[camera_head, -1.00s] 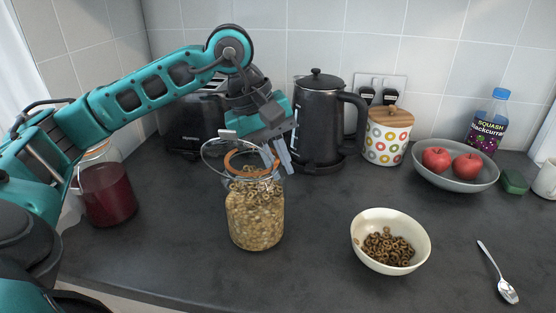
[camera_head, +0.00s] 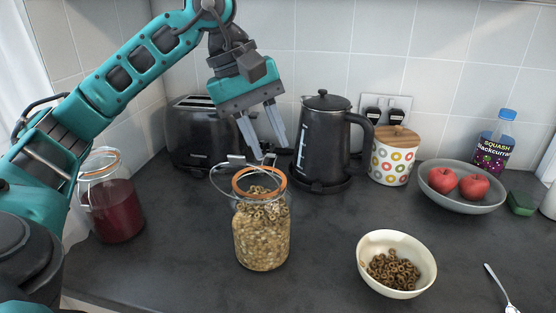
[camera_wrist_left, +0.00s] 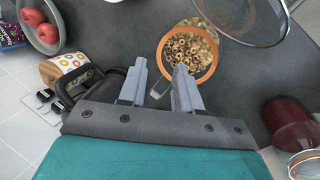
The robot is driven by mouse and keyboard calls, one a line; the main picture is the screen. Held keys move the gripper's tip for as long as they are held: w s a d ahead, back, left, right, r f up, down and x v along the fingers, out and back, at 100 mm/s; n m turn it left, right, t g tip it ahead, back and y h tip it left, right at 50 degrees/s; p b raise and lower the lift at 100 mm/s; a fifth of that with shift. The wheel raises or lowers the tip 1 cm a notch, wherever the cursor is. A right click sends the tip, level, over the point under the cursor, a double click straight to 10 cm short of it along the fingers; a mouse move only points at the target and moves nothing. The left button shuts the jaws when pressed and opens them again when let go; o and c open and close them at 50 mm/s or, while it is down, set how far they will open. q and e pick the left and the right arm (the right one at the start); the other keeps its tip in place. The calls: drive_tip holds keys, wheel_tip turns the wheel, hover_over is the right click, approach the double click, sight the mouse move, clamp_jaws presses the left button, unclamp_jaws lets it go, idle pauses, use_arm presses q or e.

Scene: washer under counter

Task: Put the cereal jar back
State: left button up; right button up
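The cereal jar (camera_head: 262,232) is clear glass with an orange seal ring and is full of ring-shaped cereal. It stands upright on the dark counter with its lid swung open to the left. It also shows in the left wrist view (camera_wrist_left: 190,48), with its open glass lid (camera_wrist_left: 240,18) beside it. My left gripper (camera_head: 264,156) is open and empty, above and just behind the jar's mouth, its fingers pointing down. In the left wrist view the fingers (camera_wrist_left: 160,80) are apart, with nothing between them. My right gripper is not in view.
A black kettle (camera_head: 322,140) and toaster (camera_head: 195,135) stand behind the jar. A jar of red liquid (camera_head: 117,208) is at left. A cereal bowl (camera_head: 420,275), patterned canister (camera_head: 391,165) and fruit bowl (camera_head: 462,203) are at right. The counter between jar and bowl is clear.

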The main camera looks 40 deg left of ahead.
use_arm(q)
drive_tip(key=shift+v, duration=1.5)
drive_tip(key=shift+d, duration=0.1)
